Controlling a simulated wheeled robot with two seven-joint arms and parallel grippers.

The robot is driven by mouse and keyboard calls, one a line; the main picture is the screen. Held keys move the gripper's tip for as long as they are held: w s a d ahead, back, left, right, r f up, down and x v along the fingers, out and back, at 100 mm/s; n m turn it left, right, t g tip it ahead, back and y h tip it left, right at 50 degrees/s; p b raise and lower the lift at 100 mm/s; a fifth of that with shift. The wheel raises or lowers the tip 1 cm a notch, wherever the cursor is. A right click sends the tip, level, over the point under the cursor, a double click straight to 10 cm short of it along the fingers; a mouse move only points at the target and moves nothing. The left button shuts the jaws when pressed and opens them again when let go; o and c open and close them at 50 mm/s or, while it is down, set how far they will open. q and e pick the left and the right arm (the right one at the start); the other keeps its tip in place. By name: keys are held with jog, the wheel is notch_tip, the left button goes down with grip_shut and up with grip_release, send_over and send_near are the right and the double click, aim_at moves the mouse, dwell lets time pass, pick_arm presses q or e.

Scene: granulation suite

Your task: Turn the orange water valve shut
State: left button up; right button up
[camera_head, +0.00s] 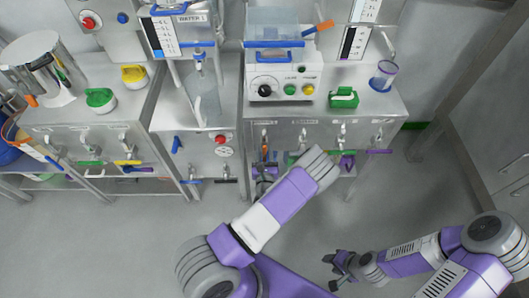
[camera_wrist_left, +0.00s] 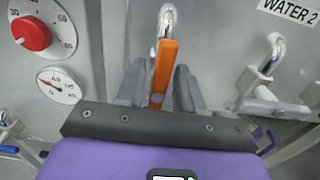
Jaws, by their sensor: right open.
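The orange valve handle (camera_wrist_left: 163,72) hangs below a chrome tap in the left wrist view, long and roughly upright in the picture. In the head view this gripper (camera_head: 264,176) is partly hidden behind my left forearm. My right gripper (camera_head: 340,268) is open and empty, low over the floor, away from the cabinet.
A "WATER 2" label (camera_wrist_left: 290,10) and a neighbouring tap (camera_wrist_left: 265,65) are right of the handle. A red knob (camera_wrist_left: 32,34) and a round gauge (camera_wrist_left: 59,86) are left. Several coloured-handle taps line the cabinet fronts. The grey floor (camera_head: 120,240) in front is clear.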

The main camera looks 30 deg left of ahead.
pick_arm(q)
grip_shut()
jog(key=m+p, duration=0.3)
jog(key=m, duration=0.1)
jog(key=shift+d, duration=0.2)
jog(key=m, duration=0.1)
jog(key=m+p, duration=0.1)
jog(key=m, duration=0.1)
jog(key=shift+w+d+f+m+p, duration=0.1)
jog(key=shift+d+m+p, duration=0.05)
jog(key=shift+m+p, duration=0.15)
jog(key=shift+w+d+f+m+p, duration=0.1)
jog(key=shift+f+m+p, duration=0.15)
jog(key=shift+m, duration=1.4)
jog(key=shift+s+a+f+m+p, duration=0.1)
jog(key=shift+m+p, duration=0.2)
jog(key=shift+m, duration=1.4)
jog(key=shift+w+d+f+m+p, duration=0.1)
jog(key=shift+f+m+p, duration=0.15)
jog(key=shift+m, duration=1.4)
